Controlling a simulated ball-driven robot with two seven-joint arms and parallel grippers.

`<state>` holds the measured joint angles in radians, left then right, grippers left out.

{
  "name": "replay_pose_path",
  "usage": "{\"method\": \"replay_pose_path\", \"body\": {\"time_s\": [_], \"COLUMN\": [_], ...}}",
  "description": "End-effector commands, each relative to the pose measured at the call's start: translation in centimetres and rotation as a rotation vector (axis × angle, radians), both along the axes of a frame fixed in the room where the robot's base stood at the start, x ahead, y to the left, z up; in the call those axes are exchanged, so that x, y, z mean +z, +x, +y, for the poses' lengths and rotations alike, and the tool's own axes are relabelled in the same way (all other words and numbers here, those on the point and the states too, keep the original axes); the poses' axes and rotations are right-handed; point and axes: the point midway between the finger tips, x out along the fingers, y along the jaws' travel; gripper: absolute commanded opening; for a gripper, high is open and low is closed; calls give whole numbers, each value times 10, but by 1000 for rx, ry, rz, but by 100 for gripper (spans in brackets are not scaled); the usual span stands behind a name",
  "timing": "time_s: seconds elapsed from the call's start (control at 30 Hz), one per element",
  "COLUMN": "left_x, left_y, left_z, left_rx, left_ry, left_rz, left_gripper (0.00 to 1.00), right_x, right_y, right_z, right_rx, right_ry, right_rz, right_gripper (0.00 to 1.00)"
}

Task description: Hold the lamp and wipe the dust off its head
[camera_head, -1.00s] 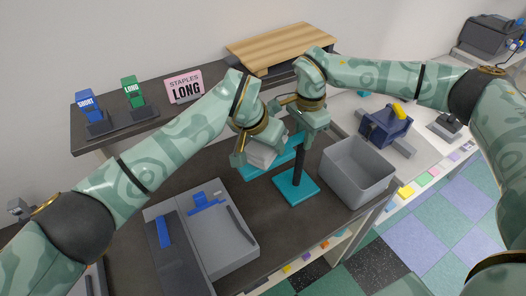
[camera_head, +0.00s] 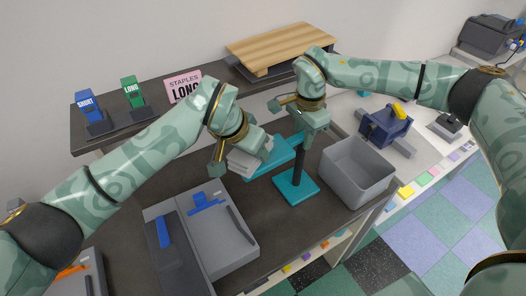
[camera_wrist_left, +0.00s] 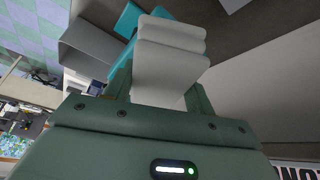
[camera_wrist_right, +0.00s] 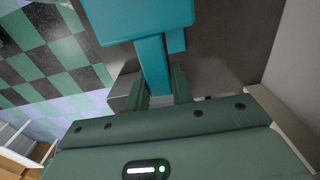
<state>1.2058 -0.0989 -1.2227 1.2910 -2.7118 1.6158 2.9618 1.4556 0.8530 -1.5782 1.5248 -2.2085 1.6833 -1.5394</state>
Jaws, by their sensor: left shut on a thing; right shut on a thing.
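The teal lamp stands upright on the dark counter, with a square base (camera_head: 297,187), a dark post and a flat head (camera_head: 277,160) reaching left. My right gripper (camera_head: 308,132) is shut on the lamp near the top of its post; in the right wrist view a teal part (camera_wrist_right: 152,65) sits between the fingers. My left gripper (camera_head: 238,150) is shut on a folded white cloth (camera_head: 246,163), at the left end of the head. The cloth also shows in the left wrist view (camera_wrist_left: 170,62). I cannot tell whether it touches the head. No dust is discernible.
A grey open bin (camera_head: 358,172) stands right of the lamp. A grey paper device (camera_head: 220,235) with a blue part lies in front. A blue device (camera_head: 384,128) is farther right. Staplers (camera_head: 132,95) and a pink sign stand on the back shelf, beside a wooden board (camera_head: 280,46).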

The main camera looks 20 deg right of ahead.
Motion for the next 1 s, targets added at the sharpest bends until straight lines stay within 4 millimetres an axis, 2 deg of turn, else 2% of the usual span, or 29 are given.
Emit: {"method": "replay_pose_path", "body": {"time_s": [0.2, 0.47, 0.73, 1.0], "left_x": [-3, -5, -8, -8], "left_y": [-3, -4, -8, -10], "left_z": [23, 34, 61, 68], "left_rx": [0, 1, 1, 0], "left_ry": [0, 1, 1, 0], "left_rz": [0, 0, 1, 0], "left_gripper": [36, 36, 36, 36], "right_x": [-1, -1, -1, -1], "right_y": [-1, -1, -1, -1], "right_z": [0, 0, -1, -1], "right_rx": [0, -1, -1, -1], "right_ry": [0, -1, -1, -1], "right_rz": [3, 3, 3, 3], "right_gripper": [0, 0, 0, 0]}}
